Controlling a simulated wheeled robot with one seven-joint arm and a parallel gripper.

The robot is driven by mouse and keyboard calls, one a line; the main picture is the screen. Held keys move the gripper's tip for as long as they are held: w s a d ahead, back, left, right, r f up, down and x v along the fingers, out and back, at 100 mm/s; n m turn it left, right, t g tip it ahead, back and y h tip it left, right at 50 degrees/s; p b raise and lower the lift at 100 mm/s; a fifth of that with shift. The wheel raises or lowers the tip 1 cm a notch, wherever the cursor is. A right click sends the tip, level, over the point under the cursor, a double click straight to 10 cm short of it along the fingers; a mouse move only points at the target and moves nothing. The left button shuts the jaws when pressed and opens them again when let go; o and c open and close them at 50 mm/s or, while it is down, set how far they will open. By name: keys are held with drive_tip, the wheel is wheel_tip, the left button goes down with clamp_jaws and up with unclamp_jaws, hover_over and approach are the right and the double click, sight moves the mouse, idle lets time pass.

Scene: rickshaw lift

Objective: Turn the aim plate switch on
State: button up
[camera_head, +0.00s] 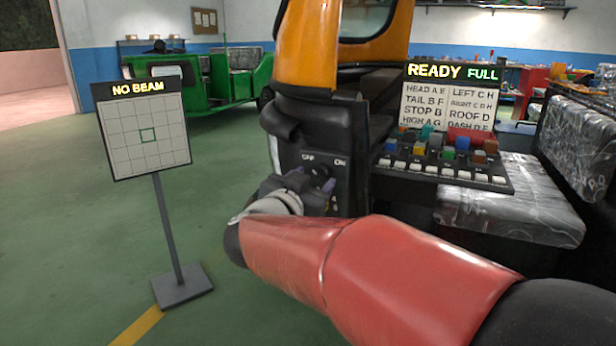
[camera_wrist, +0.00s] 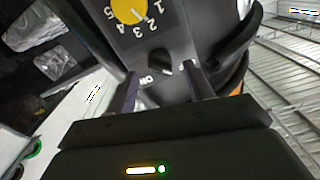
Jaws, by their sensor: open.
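The switch is a small dark knob (camera_wrist: 160,68) on a black panel (camera_head: 345,190) lettered OFF at left and ON at right, on the front of the rickshaw. Which way the knob points is unclear. My gripper (camera_head: 316,179) is open in front of the panel, partly covering its lower left. In the wrist view, my gripper (camera_wrist: 162,74) has a finger on either side of the knob, with nothing visibly clamped.
A yellow numbered dial (camera_wrist: 128,10) sits near the knob. A console (camera_head: 440,170) with coloured blocks and a READY FULL board (camera_head: 452,95) stand to the right, beside a plastic-wrapped seat (camera_head: 510,205). A green rickshaw (camera_head: 190,85) is behind. Floor between stand and panel is clear.

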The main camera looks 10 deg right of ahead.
sight(320, 173)
drive_tip(key=shift+x, duration=1.1)
drive_tip(key=shift+c, duration=0.2)
drive_tip(key=c, duration=0.9)
